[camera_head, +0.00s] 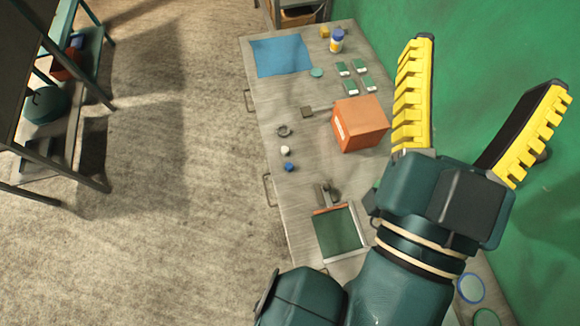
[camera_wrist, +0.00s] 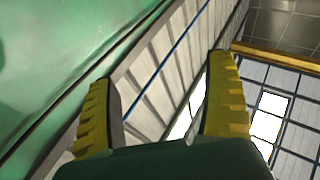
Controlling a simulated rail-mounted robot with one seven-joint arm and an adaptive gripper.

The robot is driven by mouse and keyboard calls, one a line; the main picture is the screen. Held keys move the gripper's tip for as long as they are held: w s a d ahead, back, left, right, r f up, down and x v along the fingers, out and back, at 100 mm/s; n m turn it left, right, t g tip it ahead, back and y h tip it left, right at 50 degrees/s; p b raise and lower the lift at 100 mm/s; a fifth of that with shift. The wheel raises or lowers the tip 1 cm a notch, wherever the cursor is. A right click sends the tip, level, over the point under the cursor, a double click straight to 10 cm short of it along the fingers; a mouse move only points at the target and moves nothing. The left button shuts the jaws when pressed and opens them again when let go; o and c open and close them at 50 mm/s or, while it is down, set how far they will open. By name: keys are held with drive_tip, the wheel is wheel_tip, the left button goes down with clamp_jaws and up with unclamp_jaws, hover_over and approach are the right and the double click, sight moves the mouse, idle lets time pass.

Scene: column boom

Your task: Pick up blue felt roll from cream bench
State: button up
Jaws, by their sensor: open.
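The pale bench (camera_head: 262,115) runs down the middle of the head view. A small blue round item (camera_head: 289,167), which may be the blue felt roll, sits near its left edge; it is too small to tell for sure. A flat blue sheet (camera_head: 280,56) lies at the bench's far end. My gripper (camera_head: 492,63) is open and empty at the right of the head view, apart from the blue items. The wrist view shows its two yellow fingers (camera_wrist: 161,70) spread against green wall and ceiling-like panels, with no bench in sight.
An orange box (camera_head: 360,124) stands mid-bench, with several small green-and-white items (camera_head: 351,87) beyond it. A white-and-blue jar (camera_head: 336,41) stands farther off. A small white item (camera_head: 285,150) is beside the blue one. A framed green panel (camera_head: 338,232) lies nearer.

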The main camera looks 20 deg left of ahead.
idle(0.4)
drive_tip(key=c, duration=0.3)
